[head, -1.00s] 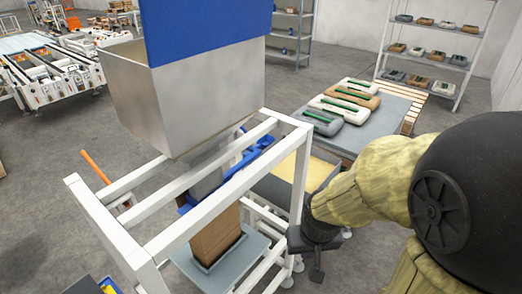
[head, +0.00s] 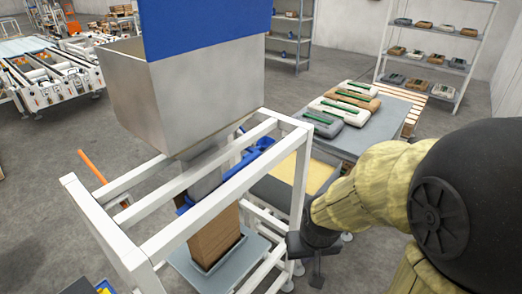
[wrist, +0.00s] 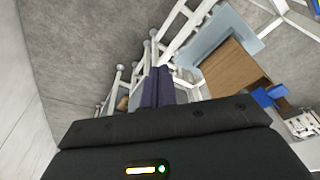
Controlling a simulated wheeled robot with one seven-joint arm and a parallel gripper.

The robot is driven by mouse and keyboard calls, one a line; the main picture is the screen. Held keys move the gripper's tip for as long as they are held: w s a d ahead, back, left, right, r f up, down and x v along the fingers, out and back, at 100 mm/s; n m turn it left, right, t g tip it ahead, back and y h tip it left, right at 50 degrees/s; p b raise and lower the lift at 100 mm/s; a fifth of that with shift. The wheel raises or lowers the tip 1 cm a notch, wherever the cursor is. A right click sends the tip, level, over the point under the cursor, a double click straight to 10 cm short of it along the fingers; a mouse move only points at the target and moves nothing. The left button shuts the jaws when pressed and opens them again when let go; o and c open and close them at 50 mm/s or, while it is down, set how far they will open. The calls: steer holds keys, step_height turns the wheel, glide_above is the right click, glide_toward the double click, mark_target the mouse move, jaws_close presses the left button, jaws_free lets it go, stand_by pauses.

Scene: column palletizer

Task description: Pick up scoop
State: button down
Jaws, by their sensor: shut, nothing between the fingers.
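I cannot make out a scoop for certain in either view. A bin of pale yellow material (head: 321,177) stands behind the white frame, partly hidden by my arm and the frame. My gripper (head: 317,270) points down beside the frame's right front post, apart from the bin. In the wrist view the dark fingers (wrist: 158,86) are together with nothing between them, above the floor and frame legs.
A white frame (head: 190,225) surrounds a brown sack (head: 214,238) under a metal hopper (head: 205,95). A grey table (head: 365,135) with several bags stands behind. Shelves (head: 440,65) line the back. Grey floor is open at left.

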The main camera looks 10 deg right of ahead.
steer(key=shift+r, duration=0.1)
steer(key=p+v, duration=0.1)
steer(key=p, duration=0.1)
steer(key=p+v, duration=0.1)
steer(key=v, duration=0.1)
steer(key=shift+w+r+p, duration=0.3)
steer(key=shift+w+p, duration=0.05)
steer(key=c, duration=2.2)
jaws_free()
